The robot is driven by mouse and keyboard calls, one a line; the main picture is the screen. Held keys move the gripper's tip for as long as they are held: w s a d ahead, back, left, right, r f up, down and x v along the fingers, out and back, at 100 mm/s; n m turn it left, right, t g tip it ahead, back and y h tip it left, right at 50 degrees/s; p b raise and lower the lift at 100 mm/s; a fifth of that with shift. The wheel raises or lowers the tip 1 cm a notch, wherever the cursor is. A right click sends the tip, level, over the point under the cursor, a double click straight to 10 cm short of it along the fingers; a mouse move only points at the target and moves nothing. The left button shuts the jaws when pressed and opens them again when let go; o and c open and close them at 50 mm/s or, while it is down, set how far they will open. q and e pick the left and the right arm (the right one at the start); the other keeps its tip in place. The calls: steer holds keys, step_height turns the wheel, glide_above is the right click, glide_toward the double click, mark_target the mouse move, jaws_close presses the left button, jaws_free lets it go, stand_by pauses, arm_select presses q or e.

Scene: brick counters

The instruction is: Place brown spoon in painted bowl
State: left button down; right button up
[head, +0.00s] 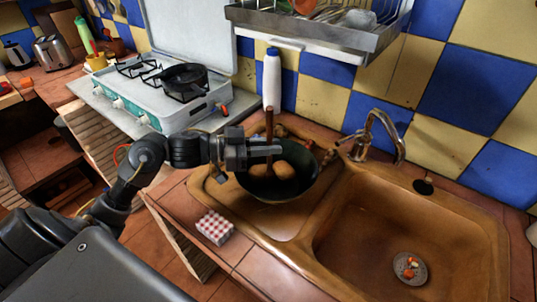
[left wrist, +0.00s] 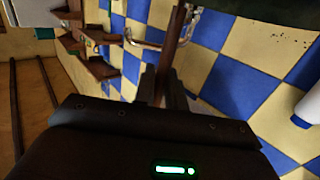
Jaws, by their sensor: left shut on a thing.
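The brown spoon (head: 269,122) is held roughly upright, its handle rising above my left gripper (head: 268,151). My left gripper is shut on the handle. In the left wrist view the brown handle (left wrist: 174,48) stands between the two fingers (left wrist: 165,88). The dark painted bowl (head: 268,191) rests at the left part of the sink unit. My gripper is over the bowl in the head view. The spoon's lower part is partly hidden by the gripper, and I cannot tell whether it touches the bowl. Rounded brown shapes (head: 285,171) show inside the bowl. My right gripper is not in view.
A white bottle (head: 271,80) stands behind the bowl. A red checked box (head: 214,227) sits in front. A stove (head: 165,95) is at left and a dish rack (head: 320,28) above.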

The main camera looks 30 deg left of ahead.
mark_target(269, 166)
arm_select(q)
steer(key=shift+f, duration=1.65)
steer(key=c, duration=1.5)
jaws_free()
steer(key=shift+c, duration=0.2)
steer(key=shift+o, duration=0.5)
